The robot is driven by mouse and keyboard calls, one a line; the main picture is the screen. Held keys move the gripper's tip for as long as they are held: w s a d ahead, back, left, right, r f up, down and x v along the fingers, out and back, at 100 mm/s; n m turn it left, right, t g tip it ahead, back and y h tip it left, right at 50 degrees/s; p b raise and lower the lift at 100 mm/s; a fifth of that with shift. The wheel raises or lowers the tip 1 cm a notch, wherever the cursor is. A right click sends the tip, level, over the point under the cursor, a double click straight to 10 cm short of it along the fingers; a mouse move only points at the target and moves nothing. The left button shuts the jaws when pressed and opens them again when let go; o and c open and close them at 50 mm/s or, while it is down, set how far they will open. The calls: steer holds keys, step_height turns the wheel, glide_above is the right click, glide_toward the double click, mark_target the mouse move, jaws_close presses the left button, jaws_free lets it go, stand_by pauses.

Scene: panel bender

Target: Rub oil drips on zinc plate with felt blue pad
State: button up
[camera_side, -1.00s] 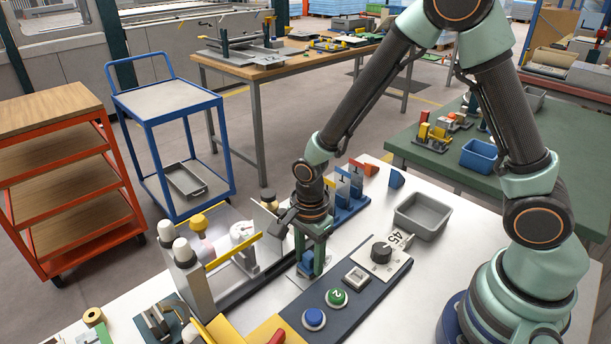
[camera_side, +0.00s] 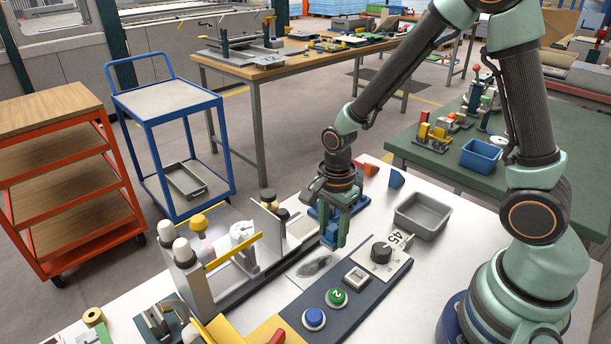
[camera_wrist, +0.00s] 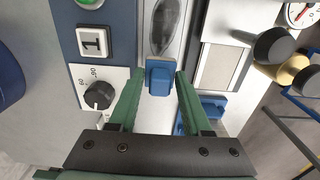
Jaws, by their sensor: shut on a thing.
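My gripper (camera_side: 337,241) is shut on the felt blue pad (camera_wrist: 159,80), which sits between the two green fingertips in the wrist view. In the side view the pad (camera_side: 329,239) shows low at the fingers, partly hidden. The zinc plate (camera_side: 299,279) is a pale strip beside the control panel. A dark, elongated oil smear (camera_side: 316,266) lies on it and also shows in the wrist view (camera_wrist: 164,27). The pad is at one end of the plate, off the smear. I cannot tell whether it touches the surface.
The control panel (camera_side: 345,310) with knob and buttons runs along one side of the plate. The bending fixture with a yellow bar (camera_side: 233,251) stands on the other side. A grey tray (camera_side: 422,216) sits at the right. Blue holders (camera_wrist: 212,104) are close to my fingers.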

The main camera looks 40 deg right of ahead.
mark_target(329, 240)
steer(key=shift+r, duration=2.55)
steer(key=shift+f, duration=3.4)
steer(key=shift+a+f, duration=0.45)
steer(key=shift+f, duration=0.25)
jaws_close()
steer(key=shift+a, duration=4.5)
steer(key=shift+d, duration=5.05)
steer(key=shift+a+r, duration=0.1)
steer(key=shift+r, duration=4)
